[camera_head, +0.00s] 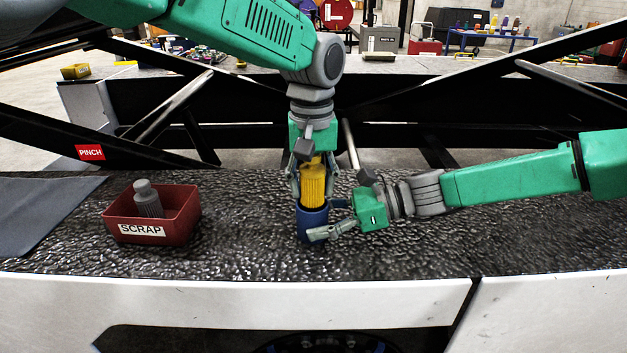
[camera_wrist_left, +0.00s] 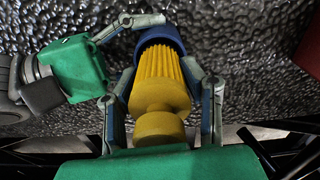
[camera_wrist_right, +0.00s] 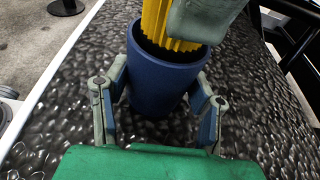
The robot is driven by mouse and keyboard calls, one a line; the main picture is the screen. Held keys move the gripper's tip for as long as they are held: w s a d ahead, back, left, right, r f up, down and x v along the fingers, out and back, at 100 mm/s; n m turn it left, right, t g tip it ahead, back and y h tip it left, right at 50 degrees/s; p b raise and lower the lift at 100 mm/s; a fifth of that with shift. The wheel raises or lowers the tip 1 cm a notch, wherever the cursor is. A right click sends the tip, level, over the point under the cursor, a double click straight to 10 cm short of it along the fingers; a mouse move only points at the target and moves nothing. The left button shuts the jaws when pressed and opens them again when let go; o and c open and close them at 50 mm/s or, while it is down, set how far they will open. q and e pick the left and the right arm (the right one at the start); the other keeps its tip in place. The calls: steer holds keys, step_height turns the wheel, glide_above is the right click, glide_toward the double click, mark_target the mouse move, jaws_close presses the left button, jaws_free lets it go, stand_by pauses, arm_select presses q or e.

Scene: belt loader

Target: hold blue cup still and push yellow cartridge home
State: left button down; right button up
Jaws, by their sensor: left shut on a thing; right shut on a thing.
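The blue cup (camera_head: 312,225) stands upright on the dark textured belt in the head view. My right gripper (camera_head: 330,222) comes in from the right and is shut on the cup; its fingers flank the cup (camera_wrist_right: 158,85) in the right wrist view. The yellow cartridge (camera_head: 312,183) is upright, its ribbed lower end inside the cup's mouth. My left gripper (camera_head: 312,180) is above the cup and shut on the cartridge; its fingers flank the cartridge (camera_wrist_left: 160,95) in the left wrist view.
A red SCRAP bin (camera_head: 180,215) holding a grey cartridge (camera_head: 148,199) stands on the belt to the left. A dark mat (camera_head: 45,210) lies at the far left. Black frame bars with a PINCH label (camera_head: 90,152) run behind. The belt right of the cup is mostly clear below my right arm.

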arm_select(q)
steer(key=shift+s+f, duration=0.1)
steer(key=shift+f, duration=1.05)
stand_by(2.6)
steer(key=shift+r, duration=0.3)
stand_by(1.1)
steer(key=shift+f, duration=0.25)
stand_by(0.3)
steer(key=shift+r, duration=0.15)
stand_by(0.3)
steer(key=c, duration=0.9)
jaws_free()
steer(key=shift+r, duration=0.15)
steer(key=shift+w+d+r, duration=0.1)
steer(key=shift+r, duration=1.7)
steer(key=shift+w+r, duration=0.1)
steer(key=shift+r, duration=1.7)
